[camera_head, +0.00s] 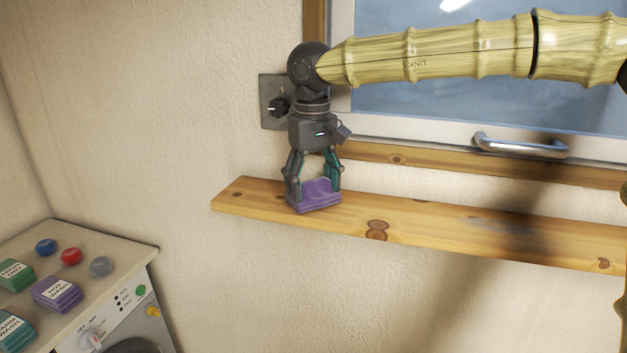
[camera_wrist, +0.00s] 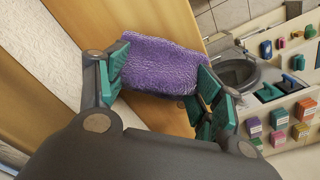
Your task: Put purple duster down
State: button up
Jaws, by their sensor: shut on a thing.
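The purple duster (camera_head: 316,195) is a folded purple block between the fingers of my gripper (camera_head: 314,182), over the left part of the wooden window shelf (camera_head: 430,228). Its underside appears at the shelf surface; whether it rests fully there I cannot tell. In the wrist view the duster (camera_wrist: 165,65) looks fuzzy and spans between the green finger pads of my gripper (camera_wrist: 160,88). The wooden shelf (camera_wrist: 165,115) shows behind it. My gripper points down and is shut on the duster.
The shelf is clear to the right of the duster. A window with a metal handle (camera_head: 520,146) stands behind.

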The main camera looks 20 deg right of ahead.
aim_at(313, 181)
jog(key=shift+f, duration=0.15)
jog(key=o, duration=0.9)
notch_tip(313, 181, up, 12)
jog(key=b, duration=0.4)
jog(key=shift+s+a, duration=0.1)
